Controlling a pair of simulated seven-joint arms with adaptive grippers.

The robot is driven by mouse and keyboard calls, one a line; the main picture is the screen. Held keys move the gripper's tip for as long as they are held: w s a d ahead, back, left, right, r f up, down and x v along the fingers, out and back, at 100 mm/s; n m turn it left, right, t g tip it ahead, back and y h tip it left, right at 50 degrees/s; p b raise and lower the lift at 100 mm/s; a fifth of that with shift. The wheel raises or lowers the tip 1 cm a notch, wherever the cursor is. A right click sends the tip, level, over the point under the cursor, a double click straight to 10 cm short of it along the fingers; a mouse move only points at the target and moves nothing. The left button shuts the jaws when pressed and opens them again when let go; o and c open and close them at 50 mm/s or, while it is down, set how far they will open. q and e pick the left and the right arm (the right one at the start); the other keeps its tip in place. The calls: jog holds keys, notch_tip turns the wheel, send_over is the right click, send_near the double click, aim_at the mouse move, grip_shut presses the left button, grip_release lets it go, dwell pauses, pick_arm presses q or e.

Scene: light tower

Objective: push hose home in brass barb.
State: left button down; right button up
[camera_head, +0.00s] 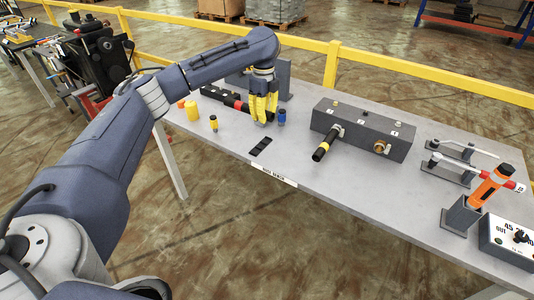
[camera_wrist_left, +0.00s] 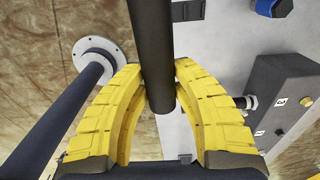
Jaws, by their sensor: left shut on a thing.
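My left gripper (camera_head: 264,110) has yellow fingers and is at the table's far left part, left of the grey block. It is shut on a black hose with a red band (camera_head: 238,105). In the left wrist view the black hose (camera_wrist_left: 152,50) runs between the yellow fingers (camera_wrist_left: 160,95). The brass barb (camera_head: 381,147) sticks out of the front of the dark grey block (camera_head: 362,130), near its right end, with no hose on it. The hose is well apart from the barb. Its ends are partly hidden by the gripper. My right gripper is not in view.
A black hose with a yellow band (camera_head: 327,143) projects from the block's front left. Small blue-topped (camera_head: 282,117) and yellow-topped (camera_head: 213,123) pieces stand near my gripper. A flat black piece (camera_head: 261,146) lies in front. Levers and an orange cylinder (camera_head: 488,187) stand at right.

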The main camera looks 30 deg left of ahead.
aim_at(264, 156)
pick_arm(q)
notch_tip(264, 156, down, 17)
dwell(0.7)
jog(key=shift+f, duration=0.15)
jog(key=c, duration=1.1)
grip_release()
